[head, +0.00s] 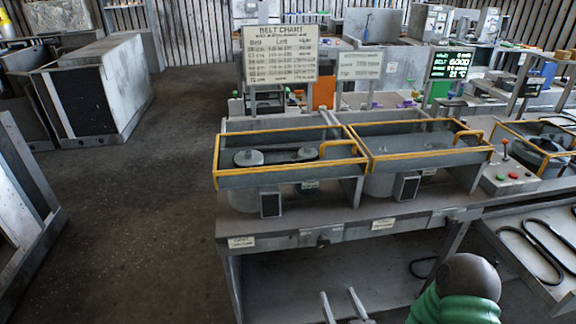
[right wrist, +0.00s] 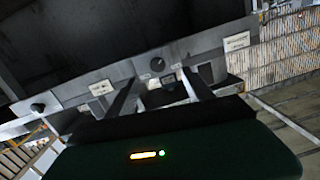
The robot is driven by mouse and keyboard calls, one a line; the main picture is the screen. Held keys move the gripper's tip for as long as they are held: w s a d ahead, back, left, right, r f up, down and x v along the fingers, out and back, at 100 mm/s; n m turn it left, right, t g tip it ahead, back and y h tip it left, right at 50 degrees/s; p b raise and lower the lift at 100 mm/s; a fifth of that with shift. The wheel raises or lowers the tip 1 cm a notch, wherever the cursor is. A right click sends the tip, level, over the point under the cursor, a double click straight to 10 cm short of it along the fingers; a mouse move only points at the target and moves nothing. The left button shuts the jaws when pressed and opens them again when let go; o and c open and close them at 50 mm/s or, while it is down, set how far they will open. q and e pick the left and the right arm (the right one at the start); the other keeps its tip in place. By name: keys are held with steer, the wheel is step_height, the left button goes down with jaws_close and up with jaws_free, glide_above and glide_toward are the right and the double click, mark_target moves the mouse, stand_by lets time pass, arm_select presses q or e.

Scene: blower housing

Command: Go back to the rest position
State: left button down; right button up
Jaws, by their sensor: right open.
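My right gripper (head: 341,296) shows at the bottom of the head view, low in front of the workbench (head: 330,212). Its two fingers are apart, with nothing between them. My green right arm stands beside it at the lower right. In the right wrist view the open fingers (right wrist: 158,88) point at the bench's front edge, where a dark knob (right wrist: 157,65) and small labels show. I cannot tell how far the fingertips are from that edge. My left gripper is not in view.
Two housings with yellow-railed guards (head: 288,160) stand on the bench; the left one shows pulleys and a belt. A belt chart board (head: 280,55) is behind. A tray with black belts (head: 540,250) is at right. Open floor (head: 130,220) lies left.

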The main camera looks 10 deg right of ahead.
steer(key=s+r+g+h+p, duration=0.1)
steer(key=s+r+g+p, duration=0.7)
steer(key=s+g, duration=0.6)
step_height(320, 180, up, 2)
steer(key=shift+d+r+g, duration=0.25)
steer(key=shift+d+g, duration=0.05)
